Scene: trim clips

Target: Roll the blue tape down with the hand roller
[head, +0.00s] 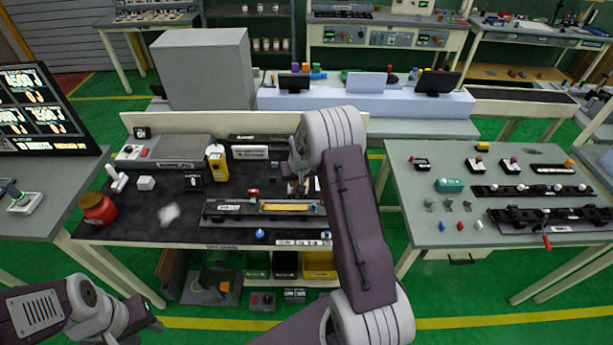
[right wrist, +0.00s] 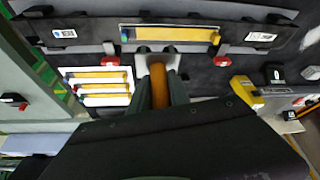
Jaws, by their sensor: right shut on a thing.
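My right gripper (right wrist: 160,82) is shut on the hand roller (right wrist: 159,88), whose orange handle shows between the fingers in the right wrist view. In the head view my right arm partly hides that gripper (head: 299,186), over the back edge of the fixture. The fixture (head: 225,208) lies on the dark mat and holds a yellow strip (head: 285,207).
Two red clamp knobs (right wrist: 110,61) (right wrist: 222,61) flank the roller. A white card with yellow strips (right wrist: 98,87) lies beside it. A side table (head: 425,160) is at the right.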

